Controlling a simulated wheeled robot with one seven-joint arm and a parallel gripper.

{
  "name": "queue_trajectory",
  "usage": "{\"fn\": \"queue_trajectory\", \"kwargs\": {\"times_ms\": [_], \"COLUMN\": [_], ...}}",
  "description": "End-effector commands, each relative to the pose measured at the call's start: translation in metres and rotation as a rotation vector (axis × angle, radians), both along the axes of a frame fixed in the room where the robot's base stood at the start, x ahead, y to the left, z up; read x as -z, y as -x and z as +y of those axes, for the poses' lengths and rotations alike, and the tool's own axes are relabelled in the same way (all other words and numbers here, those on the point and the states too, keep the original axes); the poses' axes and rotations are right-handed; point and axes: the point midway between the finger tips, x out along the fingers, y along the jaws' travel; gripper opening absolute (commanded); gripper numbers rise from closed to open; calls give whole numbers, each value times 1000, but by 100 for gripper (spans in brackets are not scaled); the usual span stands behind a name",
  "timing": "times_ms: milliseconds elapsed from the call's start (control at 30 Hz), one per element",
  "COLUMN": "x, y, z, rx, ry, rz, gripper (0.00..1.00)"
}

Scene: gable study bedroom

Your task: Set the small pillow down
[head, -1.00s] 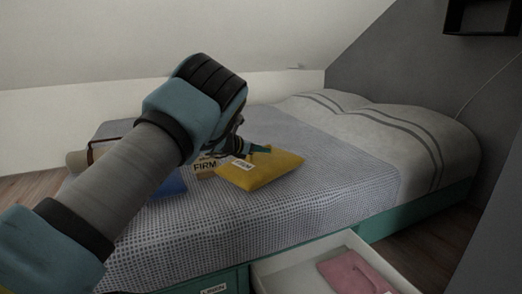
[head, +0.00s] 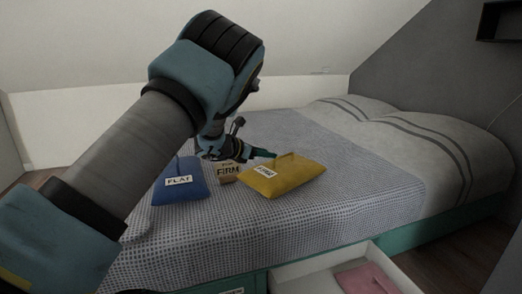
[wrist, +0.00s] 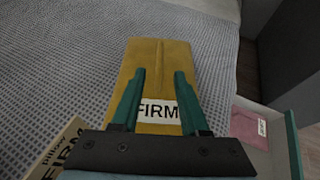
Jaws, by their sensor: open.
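In the wrist view the two green fingers of my gripper (wrist: 160,72) stand apart over the pillow's labelled end. I cannot tell whether either finger touches it. The pillow seems to rest on the grey-blue patterned cover.
A cardboard sign (head: 228,172) reading FIRM stands left of the pillow. A blue pillow (head: 178,184) labelled FLAT lies further left. An open drawer (head: 318,274) holding a pink item (head: 366,278) sticks out below the bed. The cover right of the pillow is clear.

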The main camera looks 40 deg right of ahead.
Motion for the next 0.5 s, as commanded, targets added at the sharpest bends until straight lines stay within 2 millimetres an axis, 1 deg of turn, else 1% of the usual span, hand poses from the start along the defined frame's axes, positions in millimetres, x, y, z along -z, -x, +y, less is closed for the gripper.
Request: {"fn": "queue_trajectory", "kwargs": {"times_ms": [33,167,433,500], "x": [-5,-7,-8,-9], "y": [0,0,0,-4], "z": [7,17,21,24], "rx": [-1,-1,0,-17], "ry": [0,-1,0,1], "rz": [1,1,-1,10], "gripper": [44,44,44,44]}}
